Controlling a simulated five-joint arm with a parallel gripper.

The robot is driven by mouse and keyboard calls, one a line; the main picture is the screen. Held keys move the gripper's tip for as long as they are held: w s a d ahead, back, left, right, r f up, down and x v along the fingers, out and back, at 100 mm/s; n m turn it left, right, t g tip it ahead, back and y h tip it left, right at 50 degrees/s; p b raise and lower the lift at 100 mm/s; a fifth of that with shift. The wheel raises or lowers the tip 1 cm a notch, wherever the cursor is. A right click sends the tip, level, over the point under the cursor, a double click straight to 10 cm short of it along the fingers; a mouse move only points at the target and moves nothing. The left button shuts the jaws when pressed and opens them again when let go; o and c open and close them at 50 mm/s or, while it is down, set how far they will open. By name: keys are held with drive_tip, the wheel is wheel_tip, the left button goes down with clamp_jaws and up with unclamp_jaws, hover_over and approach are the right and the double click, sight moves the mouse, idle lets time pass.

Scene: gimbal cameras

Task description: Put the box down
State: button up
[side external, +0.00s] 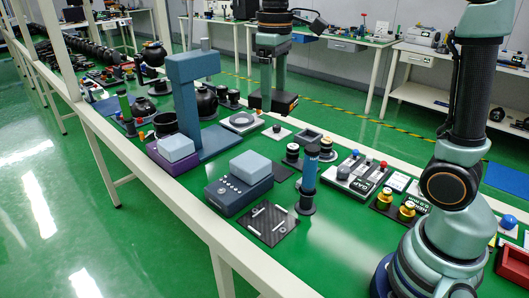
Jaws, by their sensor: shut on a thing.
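My gripper (271,84) hangs down at the top middle of the side external view, with its two pale green fingers on either side of a dark box. It is shut on this dark box (270,101), which has a small orange mark on its right end. The box is near the far edge of the green-topped table (222,272). I cannot tell whether its underside touches the table or is a little above it. The inner faces of the fingers are partly hidden.
A tall blue-grey stand (187,100) rises left of my gripper. Pale blocks sit on a purple base (172,163) and a navy base (238,192). A dark blue upright cylinder (310,175) and a control panel (355,175) stand nearer. Little clear table shows between them.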

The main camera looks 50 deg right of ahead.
drive_tip(key=shift+w+d, duration=0.1)
drive_tip(key=w+d+f+m, duration=0.2)
drive_tip(key=w+d+f, duration=0.3)
drive_tip(key=w+d, duration=0.2)
drive_tip(key=m, duration=0.1)
hover_over(275, 170)
wheel_tip(275, 170, down, 4)
wheel_tip(275, 170, down, 15)
drive_tip(key=shift+s+f, duration=0.15)
drive_tip(key=shift+f, duration=2.35)
drive_tip(key=shift+f, duration=0.1)
drive_tip(key=o, duration=1.2)
